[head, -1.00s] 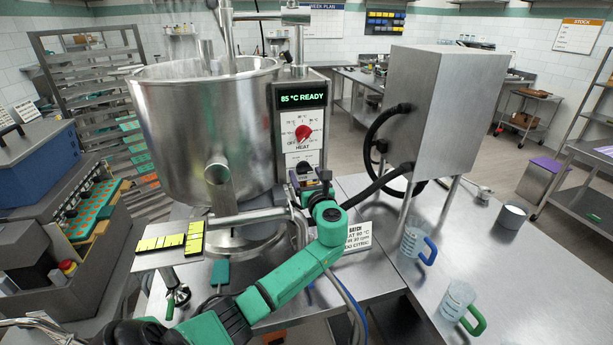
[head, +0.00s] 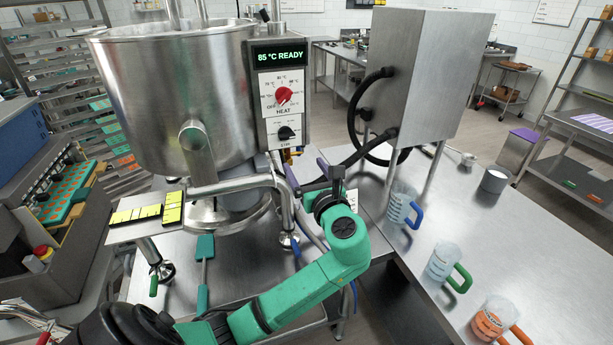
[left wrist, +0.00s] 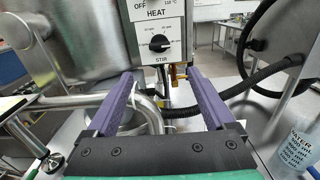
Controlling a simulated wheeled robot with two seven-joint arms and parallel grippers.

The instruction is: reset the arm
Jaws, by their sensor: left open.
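My left gripper (head: 307,177) is open and empty, its purple fingers in front of and just below the control panel (head: 281,100) of the steel kettle (head: 177,110). The green arm reaches in from the bottom left. In the left wrist view the open fingers (left wrist: 163,80) frame a bent steel pipe and a black hose, with the black STIR knob (left wrist: 159,43) above and between them. The gripper appears to touch nothing. The panel display (head: 280,56) reads 85 °C READY, above the red HEAT knob (head: 284,96). My right gripper is not in view.
A steel box on legs (head: 421,75) with a black hose stands right of the kettle. Jugs with blue (head: 403,205), green (head: 445,262) and orange (head: 493,318) handles stand on the right table.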

